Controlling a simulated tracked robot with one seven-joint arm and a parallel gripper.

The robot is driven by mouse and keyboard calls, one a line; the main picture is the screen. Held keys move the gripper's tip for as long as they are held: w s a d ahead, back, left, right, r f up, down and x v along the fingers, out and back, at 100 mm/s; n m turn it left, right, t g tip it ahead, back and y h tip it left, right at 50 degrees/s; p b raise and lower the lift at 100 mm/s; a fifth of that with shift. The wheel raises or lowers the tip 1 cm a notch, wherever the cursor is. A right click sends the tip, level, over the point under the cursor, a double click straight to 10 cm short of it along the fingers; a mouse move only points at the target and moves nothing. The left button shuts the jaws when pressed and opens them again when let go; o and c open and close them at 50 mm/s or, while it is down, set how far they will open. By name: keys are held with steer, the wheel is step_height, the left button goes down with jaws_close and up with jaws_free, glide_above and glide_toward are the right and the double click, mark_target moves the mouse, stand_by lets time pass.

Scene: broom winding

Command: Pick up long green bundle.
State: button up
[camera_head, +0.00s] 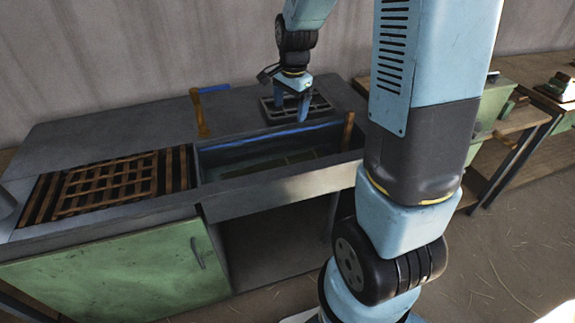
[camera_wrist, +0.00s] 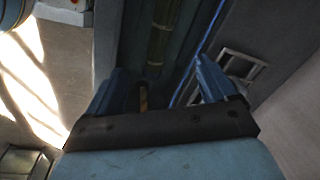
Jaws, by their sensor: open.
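A long green bundle (camera_wrist: 162,30) lies in the sink basin (camera_wrist: 185,20); in the wrist view it runs up and out of the top edge, between and beyond my fingers. In the head view a dull green shape (camera_head: 288,159), probably the same bundle, shows dimly on the basin floor. My gripper (camera_head: 291,112) is above the back right of the basin, pointing down. In the wrist view its two blue fingers (camera_wrist: 164,75) are spread with nothing between them. The bundle's full length is not visible.
A brown upright post (camera_head: 348,130) stands at the basin's right end. A metal rack (camera_head: 310,102) lies behind my gripper. Wooden slats (camera_head: 120,181) cover the left counter. A green cabinet (camera_head: 130,270) is below.

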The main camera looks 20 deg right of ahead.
mark_target(286, 160)
steer(key=w+f+m, duration=0.1)
steer(key=f, duration=0.8)
steer(key=w+f+m+g, duration=0.1)
steer(key=w+f+m, duration=0.1)
steer(key=f, duration=0.7)
steer(key=w+f+m, duration=0.1)
steer(key=w+f, duration=0.1)
steer(key=f, duration=0.7)
steer(key=shift+d+m+g, duration=0.25)
steer(key=shift+m+g, duration=0.05)
steer(key=shift+m, duration=0.1)
steer(key=shift+c, duration=0.2)
steer(key=c, duration=1)
steer(key=shift+c, duration=0.2)
